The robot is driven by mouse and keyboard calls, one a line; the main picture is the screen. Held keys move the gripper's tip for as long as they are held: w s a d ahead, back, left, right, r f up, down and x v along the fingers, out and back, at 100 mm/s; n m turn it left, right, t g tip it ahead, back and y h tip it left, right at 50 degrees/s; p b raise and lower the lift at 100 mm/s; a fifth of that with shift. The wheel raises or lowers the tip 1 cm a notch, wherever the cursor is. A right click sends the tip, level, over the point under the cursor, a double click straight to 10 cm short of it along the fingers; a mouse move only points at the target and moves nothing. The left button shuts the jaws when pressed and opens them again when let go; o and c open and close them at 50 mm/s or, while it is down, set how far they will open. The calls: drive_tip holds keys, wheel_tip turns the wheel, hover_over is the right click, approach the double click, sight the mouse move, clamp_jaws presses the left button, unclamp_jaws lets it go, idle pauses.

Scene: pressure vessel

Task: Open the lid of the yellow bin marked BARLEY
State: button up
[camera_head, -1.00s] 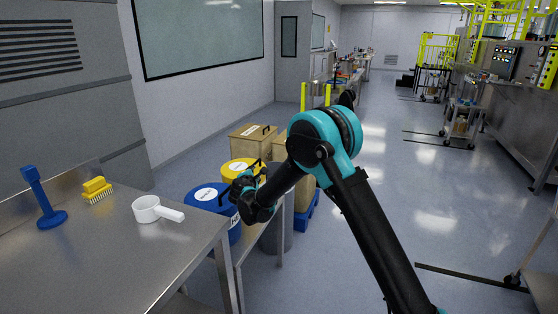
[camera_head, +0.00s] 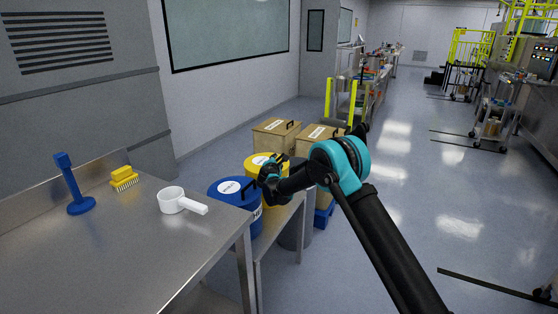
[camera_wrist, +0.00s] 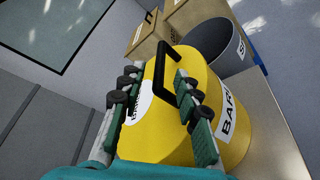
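The yellow bin marked BARLEY (camera_wrist: 228,118) fills the middle of the wrist view, its lid (camera_wrist: 172,128) closed. Its label is partly cut off, with "BAR" readable. The lid has a white label and a black arched handle (camera_wrist: 176,60). My gripper (camera_wrist: 155,80) is open over the lid, one finger left of the handle and the other overlapping the handle in the picture. I cannot tell if they touch. In the head view my gripper (camera_head: 268,172) hides part of the yellow bin (camera_head: 254,160).
A blue bin (camera_head: 225,190) stands beside the yellow one. A grey bin (camera_wrist: 218,46) and wooden-coloured boxes (camera_head: 275,135) stand behind. The steel table (camera_head: 130,235) at left holds a white scoop (camera_head: 172,200), a yellow brush (camera_head: 124,177) and a blue tool (camera_head: 78,203).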

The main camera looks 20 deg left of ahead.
drive_tip(key=shift+x, duration=2.35)
clamp_jaws()
